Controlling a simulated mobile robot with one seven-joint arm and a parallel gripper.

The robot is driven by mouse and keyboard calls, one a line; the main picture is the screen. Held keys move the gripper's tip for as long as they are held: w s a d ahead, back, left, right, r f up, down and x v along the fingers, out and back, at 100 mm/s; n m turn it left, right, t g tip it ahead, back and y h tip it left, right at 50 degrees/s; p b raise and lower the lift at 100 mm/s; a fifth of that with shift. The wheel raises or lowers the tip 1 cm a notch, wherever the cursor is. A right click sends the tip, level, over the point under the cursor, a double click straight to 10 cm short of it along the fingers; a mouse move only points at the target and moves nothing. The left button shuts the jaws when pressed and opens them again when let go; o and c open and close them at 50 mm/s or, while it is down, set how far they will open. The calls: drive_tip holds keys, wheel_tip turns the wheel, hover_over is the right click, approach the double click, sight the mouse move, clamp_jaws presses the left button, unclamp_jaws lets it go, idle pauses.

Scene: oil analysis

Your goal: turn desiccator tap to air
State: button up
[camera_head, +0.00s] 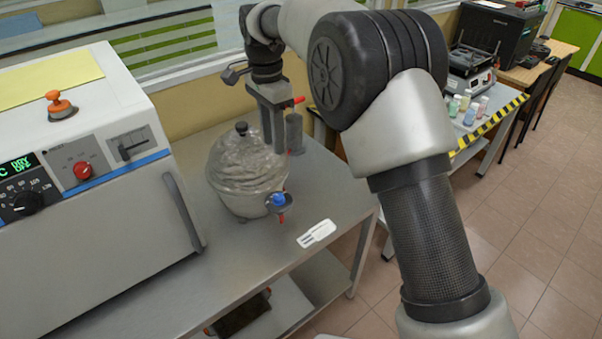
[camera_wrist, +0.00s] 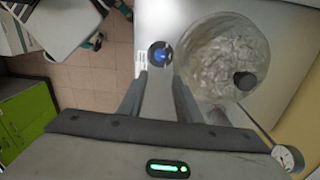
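The desiccator (camera_head: 245,172) is a round, clear, crinkled-looking glass vessel with a black knob on its lid, standing on the grey bench. Its tap (camera_head: 279,200) has a blue knob with a red piece below, on the vessel's front right side. The desiccator also fills the upper right of the wrist view (camera_wrist: 220,55), with the blue-centred tap (camera_wrist: 159,54) at its left. My gripper (camera_head: 277,148) points down behind and above the tap, beside the dome. In the wrist view its two fingers (camera_wrist: 159,77) are apart, with nothing between them; the tap shows just beyond the fingertips.
A white oven (camera_head: 90,190) with dials and a handle stands left of the desiccator. A white striped card (camera_head: 317,233) lies near the bench's front edge. A grey cylinder (camera_head: 294,133) stands behind my gripper. A round gauge (camera_wrist: 288,157) shows in the wrist view.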

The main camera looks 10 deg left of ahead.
sight(278, 196)
drive_tip(key=f, duration=1.1)
drive_tip(key=f+p, duration=0.1)
drive_tip(key=f, duration=0.5)
drive_tip(key=shift+s+d+f, duration=0.2)
drive_tip(key=shift+s+f, duration=0.1)
drive_tip(key=shift+s, duration=0.05)
drive_tip(key=shift+c, duration=0.3)
drive_tip(key=c, duration=0.7)
